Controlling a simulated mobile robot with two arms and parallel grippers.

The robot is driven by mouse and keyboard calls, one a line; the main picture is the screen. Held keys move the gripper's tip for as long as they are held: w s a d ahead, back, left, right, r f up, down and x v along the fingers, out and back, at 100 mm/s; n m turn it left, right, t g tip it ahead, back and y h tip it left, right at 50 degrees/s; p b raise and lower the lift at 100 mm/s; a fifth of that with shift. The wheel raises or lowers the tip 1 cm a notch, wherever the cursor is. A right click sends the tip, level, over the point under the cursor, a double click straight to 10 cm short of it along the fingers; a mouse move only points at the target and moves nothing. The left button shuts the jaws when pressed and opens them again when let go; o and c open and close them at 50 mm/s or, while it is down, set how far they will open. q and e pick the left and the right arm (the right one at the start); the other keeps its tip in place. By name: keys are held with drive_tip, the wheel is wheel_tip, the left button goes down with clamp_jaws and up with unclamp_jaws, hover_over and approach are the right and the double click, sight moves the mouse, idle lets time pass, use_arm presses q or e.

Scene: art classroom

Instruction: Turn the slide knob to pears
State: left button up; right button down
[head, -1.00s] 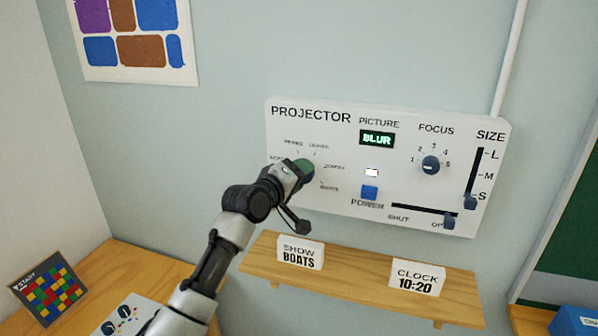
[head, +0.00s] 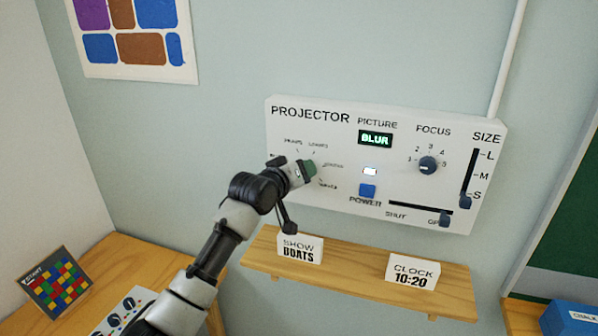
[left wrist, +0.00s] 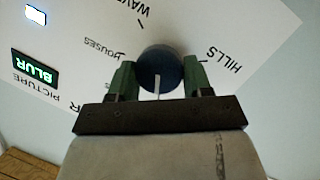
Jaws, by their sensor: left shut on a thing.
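The slide knob (left wrist: 160,66) is a round dark blue knob with a white pointer line in the left wrist view. My left gripper (head: 307,169) reaches the left part of the white projector panel (head: 402,208). Its green fingers stand on both sides of the knob and are shut on it. The pointer line points down, toward the gripper's palm in the left wrist view. HILLS, HOUSES and a partly cut-off word starting WAV are printed around the knob there. The label by the pointer is hidden by the gripper. Labels in the head view are too blurred to read surely.
The display (head: 375,139) reads BLUR. The panel also has a blue power button (head: 368,190), a focus knob (head: 428,166), a size slider (head: 466,201) and a shutter slider (head: 444,218).

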use_arm(q)
drive_tip(key=o, duration=0.9)
drive_tip(key=shift+s, duration=0.1)
drive_tip(key=b+v, duration=0.3)
drive_tip(key=v, duration=0.7)
drive_tip(key=shift+s+a+b, duration=0.2)
drive_tip(key=shift+s+b, duration=0.1)
drive_tip(key=shift+b, duration=0.05)
